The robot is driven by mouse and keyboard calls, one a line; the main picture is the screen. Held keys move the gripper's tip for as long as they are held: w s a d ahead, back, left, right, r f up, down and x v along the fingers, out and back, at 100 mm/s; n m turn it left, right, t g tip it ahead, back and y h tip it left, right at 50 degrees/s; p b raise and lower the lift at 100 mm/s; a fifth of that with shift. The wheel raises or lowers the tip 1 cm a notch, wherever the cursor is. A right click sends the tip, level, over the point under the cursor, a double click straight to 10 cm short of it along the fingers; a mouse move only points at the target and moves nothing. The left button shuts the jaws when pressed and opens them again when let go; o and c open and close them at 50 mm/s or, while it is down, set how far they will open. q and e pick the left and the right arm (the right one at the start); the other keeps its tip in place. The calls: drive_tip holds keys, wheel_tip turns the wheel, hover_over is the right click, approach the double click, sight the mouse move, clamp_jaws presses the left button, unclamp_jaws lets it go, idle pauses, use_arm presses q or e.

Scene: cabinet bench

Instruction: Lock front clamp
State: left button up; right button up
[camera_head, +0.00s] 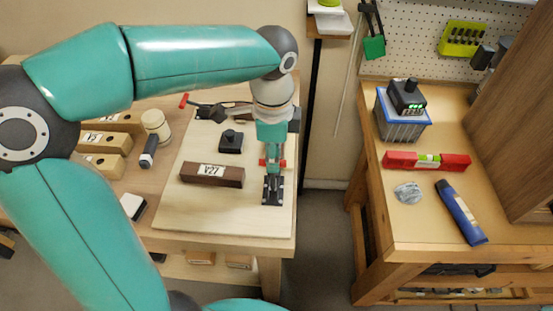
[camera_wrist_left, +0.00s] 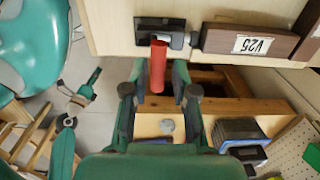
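The front clamp (camera_head: 273,190) is a black toggle clamp near the front right of the board, just right of a dark brown block (camera_head: 195,172) with a white label. Its black base (camera_wrist_left: 152,24) and red handle (camera_wrist_left: 158,65) also show in the left wrist view. My left gripper (camera_head: 272,165) is over the clamp, pointing down. In the left wrist view its two fingers (camera_wrist_left: 158,78) are open, one on each side of the red handle, with gaps visible. In the head view the gripper partly hides the handle. My right gripper is in neither view.
Another clamp with a red-tipped handle (camera_head: 184,100) is at the board's back. A small black knobbed piece (camera_head: 231,142) sits behind the block. Wooden blocks (camera_head: 100,165) and a mallet (camera_head: 155,124) lie left. A gap separates this bench from the right bench (camera_head: 440,235).

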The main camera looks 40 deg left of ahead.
use_arm(q)
drive_tip(key=shift+c, duration=1.3)
drive_tip(key=shift+s+d, duration=0.1)
drive_tip(key=shift+s, duration=0.05)
